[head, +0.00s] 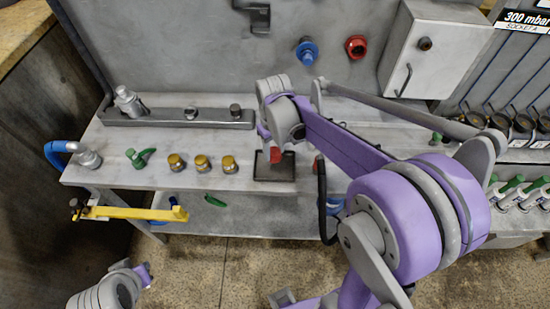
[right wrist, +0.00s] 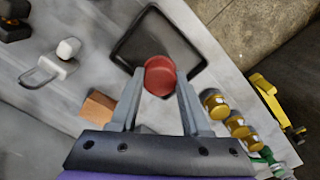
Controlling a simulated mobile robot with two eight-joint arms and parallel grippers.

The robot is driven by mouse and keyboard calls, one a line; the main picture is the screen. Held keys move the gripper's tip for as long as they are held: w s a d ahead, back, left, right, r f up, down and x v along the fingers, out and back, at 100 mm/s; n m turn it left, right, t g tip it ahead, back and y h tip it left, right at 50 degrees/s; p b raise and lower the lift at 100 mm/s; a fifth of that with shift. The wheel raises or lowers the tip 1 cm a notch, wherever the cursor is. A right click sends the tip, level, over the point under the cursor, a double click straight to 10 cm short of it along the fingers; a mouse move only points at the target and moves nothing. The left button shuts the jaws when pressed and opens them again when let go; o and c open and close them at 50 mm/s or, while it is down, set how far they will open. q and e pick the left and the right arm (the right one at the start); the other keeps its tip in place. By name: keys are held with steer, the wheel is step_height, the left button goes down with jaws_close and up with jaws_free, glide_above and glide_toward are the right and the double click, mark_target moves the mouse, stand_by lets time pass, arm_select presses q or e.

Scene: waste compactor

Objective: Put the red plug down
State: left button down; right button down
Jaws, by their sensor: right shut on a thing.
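The red plug (head: 275,155) shows as a small red piece below my right gripper (head: 273,147) in the head view. In the right wrist view the round red plug (right wrist: 160,76) sits between the two grey fingers of my right gripper (right wrist: 158,85), which is shut on it. A dark square tray (head: 284,173) lies on the bench under the plug; it also shows in the right wrist view (right wrist: 150,32). The plug overlaps the tray in both views; I cannot tell whether it touches it. Part of my left arm shows at the lower left, but its gripper does not.
Brass fittings (head: 202,163) and a green-handled valve (head: 138,157) stand left of the tray. A wooden block (right wrist: 98,106) lies near the gripper. Blue (head: 307,51) and red (head: 356,47) sockets are on the back panel. A yellow bar (head: 135,212) juts from the bench front.

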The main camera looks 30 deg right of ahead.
mark_target(275, 158)
steer(key=shift+s+f, duration=0.1)
steer(key=shift+f, duration=1.85)
steer(key=shift+f, duration=0.2)
steer(key=shift+c, duration=1.8)
jaws_free()
steer(key=shift+r, duration=0.15)
